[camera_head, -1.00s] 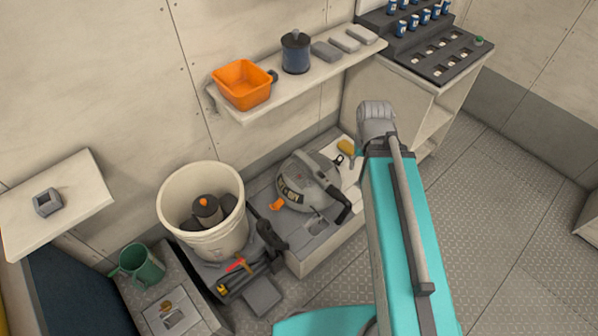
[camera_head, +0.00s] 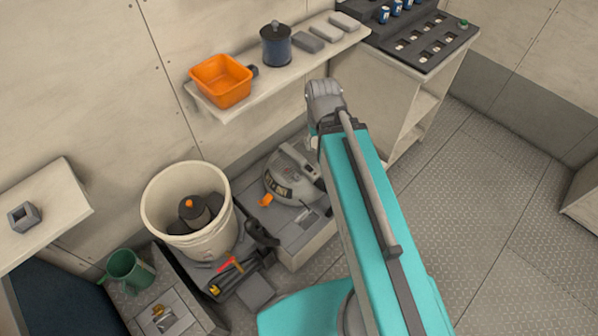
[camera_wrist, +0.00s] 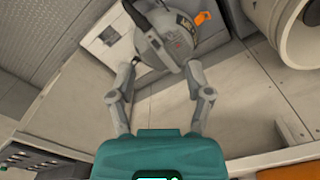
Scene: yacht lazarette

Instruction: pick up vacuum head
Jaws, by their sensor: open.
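The vacuum head (camera_head: 288,180) is a grey, rounded lid with a handle, a dark label and an orange latch. It rests on a low grey ledge in the head view, its right side hidden by my arm. In the wrist view the vacuum head (camera_wrist: 168,38) is at the top centre. My gripper (camera_wrist: 164,68) is open and empty, its two fingers spread towards the vacuum head. The head lies between and beyond the fingertips; I cannot tell whether they touch it. In the head view my arm hides the fingers.
A cream bucket (camera_head: 151,195) with a dark filter inside stands left of the vacuum head. A wall shelf (camera_head: 290,77) above holds an orange bin (camera_head: 221,84) and a dark canister (camera_head: 275,47). Loose tools (camera_head: 228,268) lie in front of the bucket. Open floor (camera_head: 480,200) is at right.

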